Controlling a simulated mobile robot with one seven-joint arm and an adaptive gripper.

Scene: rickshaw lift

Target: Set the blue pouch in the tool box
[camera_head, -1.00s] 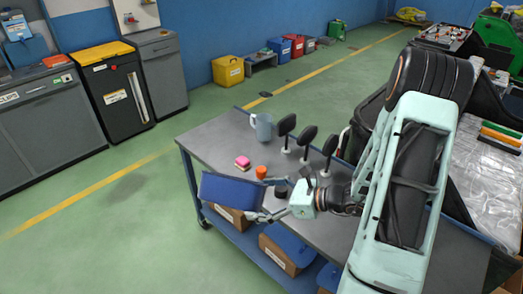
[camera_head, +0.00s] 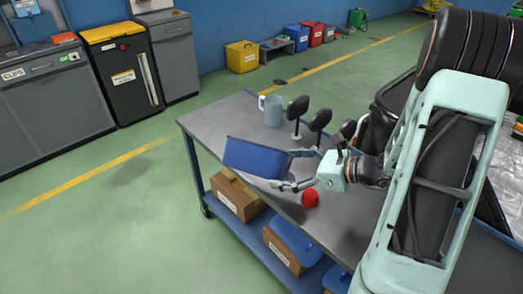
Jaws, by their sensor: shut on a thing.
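The blue pouch (camera_head: 256,157) is a flat, dark blue rectangle, tilted, in the middle of the head view. My gripper (camera_head: 291,170) is shut on its right edge. The pouch appears held above the grey workbench top (camera_head: 222,120) near its left edge; the exact height cannot be told. It hides part of the bench top behind it. I cannot tell for sure which container is the tool box; a yellow box (camera_head: 241,57) stands on the floor by the back wall.
A pale blue jug (camera_head: 271,110) and several black, paddle-shaped items (camera_head: 297,107) stand on the bench behind the pouch. A red round object (camera_head: 310,198) lies in front of my gripper. Cardboard boxes (camera_head: 237,198) sit on the lower shelf. Open green floor lies left of the bench.

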